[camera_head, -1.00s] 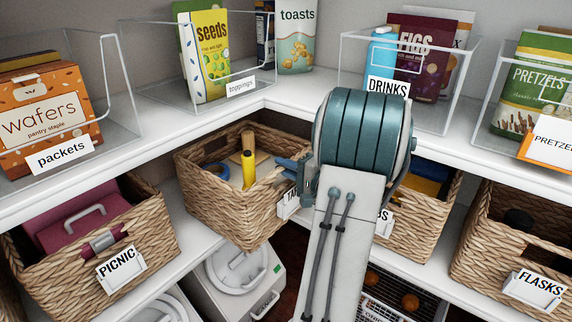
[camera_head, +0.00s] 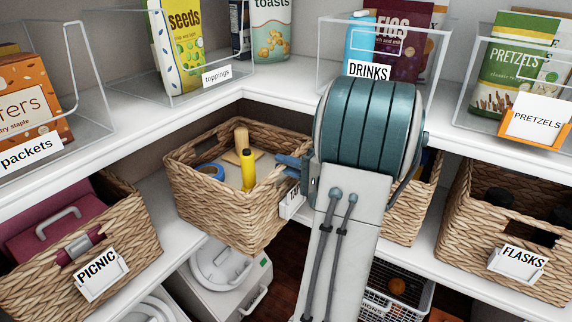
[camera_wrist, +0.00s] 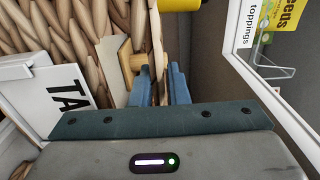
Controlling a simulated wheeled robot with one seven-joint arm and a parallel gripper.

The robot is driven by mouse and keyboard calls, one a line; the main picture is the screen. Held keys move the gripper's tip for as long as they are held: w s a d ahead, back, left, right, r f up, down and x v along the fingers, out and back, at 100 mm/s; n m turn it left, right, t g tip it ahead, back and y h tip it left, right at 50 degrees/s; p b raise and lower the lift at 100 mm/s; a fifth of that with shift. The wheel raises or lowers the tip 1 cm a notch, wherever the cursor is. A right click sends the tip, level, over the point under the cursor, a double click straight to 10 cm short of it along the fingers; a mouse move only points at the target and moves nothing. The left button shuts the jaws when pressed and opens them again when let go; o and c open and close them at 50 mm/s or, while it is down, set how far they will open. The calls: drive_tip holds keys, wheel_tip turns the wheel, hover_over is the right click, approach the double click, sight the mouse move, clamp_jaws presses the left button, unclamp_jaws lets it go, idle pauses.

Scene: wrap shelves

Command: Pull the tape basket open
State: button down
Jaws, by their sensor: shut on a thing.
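The tape basket (camera_head: 225,213) is a woven box at the corner of the lower shelf, jutting out past the shelf edge. Inside it are a blue tape roll (camera_head: 211,171), a yellow bottle (camera_head: 249,170) and a light wooden item (camera_head: 241,141). Its label, partly hidden by my arm in the head view, reads "TA" in the wrist view (camera_wrist: 68,100). My gripper (camera_head: 293,165) is at the basket's right side. In the wrist view the blue fingers (camera_wrist: 160,85) are shut on the basket's woven rim, one on each side of the wall.
The picnic basket (camera_head: 80,253) stands left and the flasks basket (camera_head: 505,225) right. Another basket is mostly behind my arm. Clear bins line the upper shelf (camera_head: 150,125). White appliances (camera_head: 232,272) stand below.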

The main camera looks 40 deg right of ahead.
drive_tip(key=c, duration=1.4)
unclamp_jaws()
drive_tip(key=shift+s, duration=0.1)
drive_tip(key=p+v, duration=0.3)
drive_tip(key=v, duration=1)
drive_tip(key=shift+s, duration=0.3)
drive_tip(key=shift+d, duration=0.15)
drive_tip(key=w+a+r+n+g+y+p, duration=0.1)
drive_tip(key=a+r+n+g+p, duration=0.1)
drive_tip(key=a+r+g+p, duration=0.45)
drive_tip(key=w+a+r+n+g+y+p, duration=0.1)
drive_tip(key=a+r+n+g+y+p, duration=0.15)
drive_tip(key=a+p, duration=0.45)
drive_tip(key=w+a+r+n+g+y+p, duration=0.1)
drive_tip(key=a+r+n+g+p, duration=0.2)
drive_tip(key=a+r, duration=0.5)
drive_tip(key=s+a+r+n+g+h+p, duration=0.1)
drive_tip(key=s+a+r+n+h+p, duration=0.1)
drive_tip(key=a+r+h+p, duration=0.3)
drive_tip(key=s+a+r+n+g+h+p, duration=0.1)
drive_tip(key=a+r+n+h+p, duration=0.3)
drive_tip(key=r+p, duration=0.8)
drive_tip(key=s+a+h+p, duration=0.1)
drive_tip(key=p, duration=0.1)
drive_tip(key=shift+r+n+p, duration=0.35)
drive_tip(key=shift+r, duration=0.05)
